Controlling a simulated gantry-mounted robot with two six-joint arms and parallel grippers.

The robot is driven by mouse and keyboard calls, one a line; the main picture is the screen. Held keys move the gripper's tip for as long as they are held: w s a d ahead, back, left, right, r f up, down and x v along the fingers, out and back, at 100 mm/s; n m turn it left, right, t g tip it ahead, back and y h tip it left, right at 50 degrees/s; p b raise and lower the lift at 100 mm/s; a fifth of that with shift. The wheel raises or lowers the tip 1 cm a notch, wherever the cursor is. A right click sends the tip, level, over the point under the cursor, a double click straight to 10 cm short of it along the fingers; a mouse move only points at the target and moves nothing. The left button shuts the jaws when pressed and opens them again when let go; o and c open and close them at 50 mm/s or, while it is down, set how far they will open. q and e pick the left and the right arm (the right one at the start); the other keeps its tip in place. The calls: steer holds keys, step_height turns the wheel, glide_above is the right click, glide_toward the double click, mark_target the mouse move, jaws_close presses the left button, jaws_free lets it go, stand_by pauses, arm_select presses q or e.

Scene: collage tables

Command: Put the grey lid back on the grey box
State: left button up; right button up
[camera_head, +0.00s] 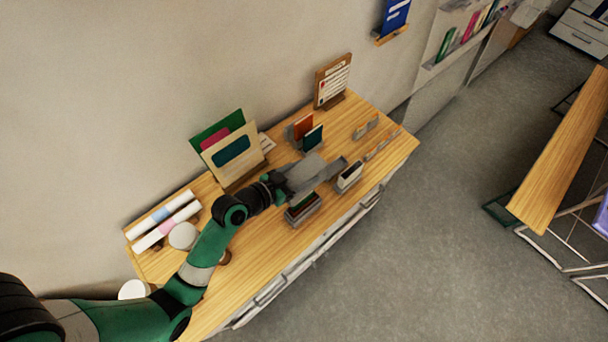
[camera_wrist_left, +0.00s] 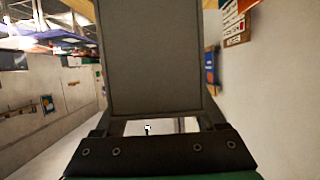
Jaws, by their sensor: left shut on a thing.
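My left gripper (camera_head: 318,176) reaches over the wooden table from the left and is shut on a flat grey panel, which looks like the grey lid. In the left wrist view the lid (camera_wrist_left: 152,60) is a broad dark grey rectangle between the fingers, filling the middle. In the head view, the lid and the grey gripper parts blend together. A small open grey box (camera_head: 303,212) with dark red and green contents stands just below the gripper. A second small grey box (camera_head: 349,177) with pale contents stands just right of it. I cannot tell which one the lid fits.
Behind the gripper stand orange and dark green cards (camera_head: 312,138) in a holder and a large folder rack (camera_head: 235,150). A wooden sign (camera_head: 333,82) stands at the back. Rolled paper (camera_head: 165,222) and a white round thing (camera_head: 183,236) lie at left.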

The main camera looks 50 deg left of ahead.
arm_select(q)
steer(key=shift+f+b, duration=3.5)
steer(key=shift+f, duration=0.4)
steer(key=shift+f, duration=0.1)
steer(key=shift+f+b, duration=2.1)
steer(key=shift+f, duration=0.1)
steer(key=shift+f+b, duration=2.1)
steer(key=shift+f, duration=0.2)
steer(key=o, duration=1.3)
